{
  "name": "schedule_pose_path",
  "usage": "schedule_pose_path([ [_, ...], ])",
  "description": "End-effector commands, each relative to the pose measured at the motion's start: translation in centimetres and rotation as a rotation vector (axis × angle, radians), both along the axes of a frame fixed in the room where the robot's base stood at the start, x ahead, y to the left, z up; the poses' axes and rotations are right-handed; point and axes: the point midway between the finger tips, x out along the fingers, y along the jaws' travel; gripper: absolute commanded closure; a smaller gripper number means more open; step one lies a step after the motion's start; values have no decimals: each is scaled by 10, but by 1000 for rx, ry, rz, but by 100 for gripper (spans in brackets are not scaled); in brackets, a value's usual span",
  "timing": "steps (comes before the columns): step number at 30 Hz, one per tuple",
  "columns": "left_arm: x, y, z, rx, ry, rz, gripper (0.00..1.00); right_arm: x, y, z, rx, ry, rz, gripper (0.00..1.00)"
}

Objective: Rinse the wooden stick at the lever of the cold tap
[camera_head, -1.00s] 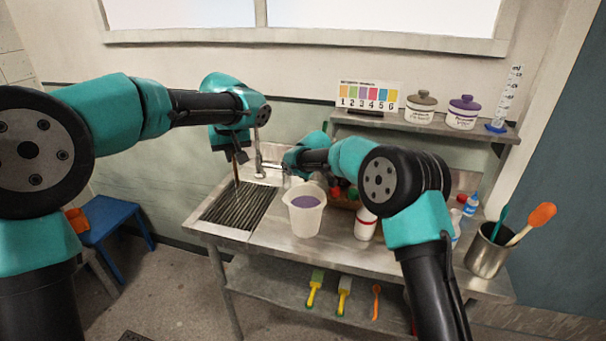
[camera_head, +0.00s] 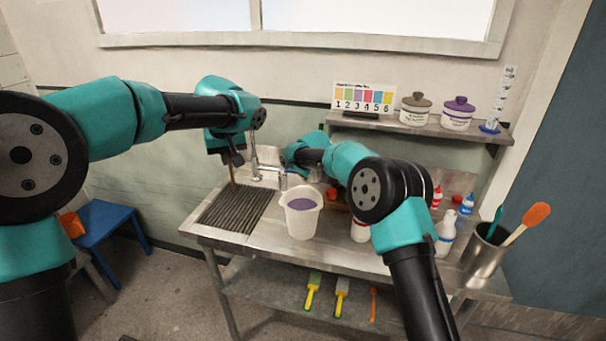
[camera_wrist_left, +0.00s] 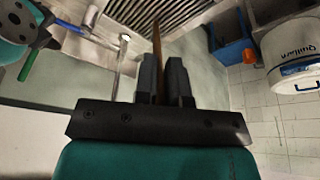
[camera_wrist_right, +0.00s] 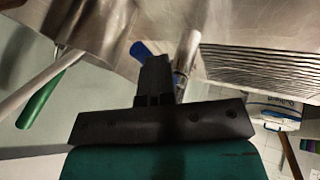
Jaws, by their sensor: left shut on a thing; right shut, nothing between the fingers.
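My left gripper (camera_head: 231,160) is shut on the brown wooden stick (camera_head: 232,175), which points down over the ribbed drainboard, left of the tap (camera_head: 255,158). The stick (camera_wrist_left: 157,45) also shows beyond the shut fingers (camera_wrist_left: 165,80) in the left wrist view. The tap's blue lever (camera_wrist_right: 145,48) shows just past the fingertips of my right gripper (camera_wrist_right: 155,78), beside the metal tap body. The right gripper is shut and empty; I cannot tell whether it touches the lever. In the head view the right arm partly hides the tap area. No water is clearly visible.
A white bucket (camera_head: 301,222) with purple liquid stands on the steel counter, right of the drainboard (camera_head: 236,212). Bottles (camera_head: 445,232) and a metal pot of tools (camera_head: 484,258) stand at the right. A shelf with lidded jars (camera_head: 457,113) is behind. A blue stool (camera_head: 103,222) is at left.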

Motion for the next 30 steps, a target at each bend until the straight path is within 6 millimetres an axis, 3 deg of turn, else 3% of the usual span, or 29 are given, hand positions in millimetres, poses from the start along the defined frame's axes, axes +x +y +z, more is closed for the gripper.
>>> schedule_pose_path([
  [14,0,0,0,0,0,0,100,2,-5,0,-1,-11,-3,100],
  [27,0,0,0,0,0,0,100,-41,9,10,0,-4,2,100],
  [30,0,0,0,0,0,0,100,-49,3,28,1,-7,-1,100],
])
